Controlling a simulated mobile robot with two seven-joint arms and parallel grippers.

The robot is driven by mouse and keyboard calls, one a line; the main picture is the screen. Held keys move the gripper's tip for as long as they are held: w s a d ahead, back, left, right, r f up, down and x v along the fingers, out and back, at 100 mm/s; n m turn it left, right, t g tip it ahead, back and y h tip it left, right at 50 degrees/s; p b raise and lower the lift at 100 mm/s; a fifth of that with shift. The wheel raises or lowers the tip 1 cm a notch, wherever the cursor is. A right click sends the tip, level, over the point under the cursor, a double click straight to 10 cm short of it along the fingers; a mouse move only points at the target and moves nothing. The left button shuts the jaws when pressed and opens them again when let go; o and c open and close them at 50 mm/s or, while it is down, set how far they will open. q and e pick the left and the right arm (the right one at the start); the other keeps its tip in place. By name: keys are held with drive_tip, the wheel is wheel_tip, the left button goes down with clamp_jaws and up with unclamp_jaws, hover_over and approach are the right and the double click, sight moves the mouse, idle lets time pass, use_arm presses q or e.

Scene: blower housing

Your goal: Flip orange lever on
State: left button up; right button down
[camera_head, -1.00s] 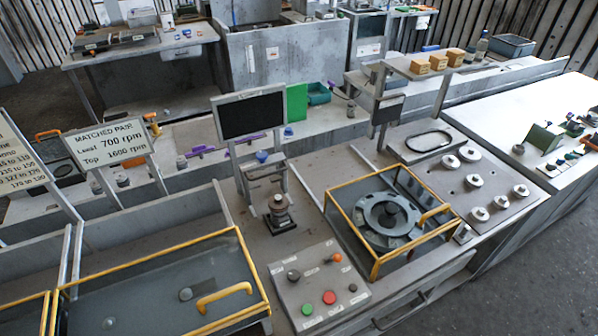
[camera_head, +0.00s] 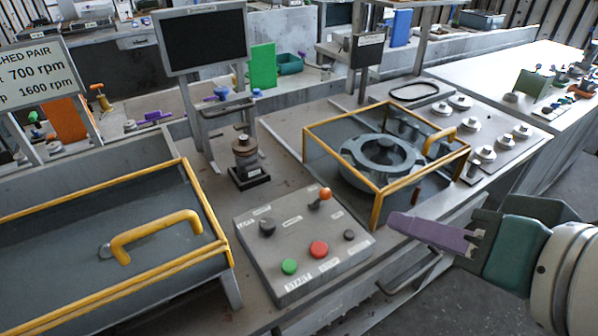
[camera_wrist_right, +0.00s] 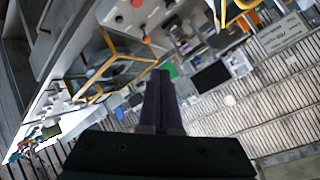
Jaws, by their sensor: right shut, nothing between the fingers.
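The orange lever (camera_head: 325,193) has a round orange knob on a short stem and stands at the back right of the grey control box (camera_head: 261,266). My right gripper (camera_head: 392,221) has purple fingers that are shut with nothing between them. In the head view its tips are to the right of the control box and apart from the lever. In the right wrist view the shut fingers (camera_wrist_right: 161,72) point up the picture, with part of the control box (camera_wrist_right: 122,16) at the top. My left gripper is not in view.
The box also carries a green button (camera_head: 289,266), a red button (camera_head: 319,249) and dark knobs. A yellow-framed guard (camera_head: 377,205) around a round grey housing stands just behind the right gripper. A yellow-handled cover (camera_head: 150,240) is at left.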

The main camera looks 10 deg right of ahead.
drive_tip(key=w+d+f+m+t+b, duration=0.1)
drive_tip(key=w+f+m+t+b, duration=0.2)
drive_tip(key=f+b, duration=0.8)
drive_tip(key=w+f+m+t+b, duration=0.2)
drive_tip(key=f+m+t+b, duration=0.4)
drive_tip(key=b, duration=1.2)
wheel_tip(320, 180, down, 5)
drive_tip(key=shift+w+d+r+m+y, duration=0.15)
drive_tip(key=shift+w+d+m+y, duration=0.25)
drive_tip(key=shift+m, duration=0.6)
drive_tip(key=b, duration=0.1)
approach(320, 200)
drive_tip(key=w+r, duration=0.2)
drive_tip(key=w, duration=0.1)
drive_tip(key=w+r, duration=0.1)
drive_tip(key=shift+w+r, duration=0.1)
drive_tip(key=shift+w, duration=0.25)
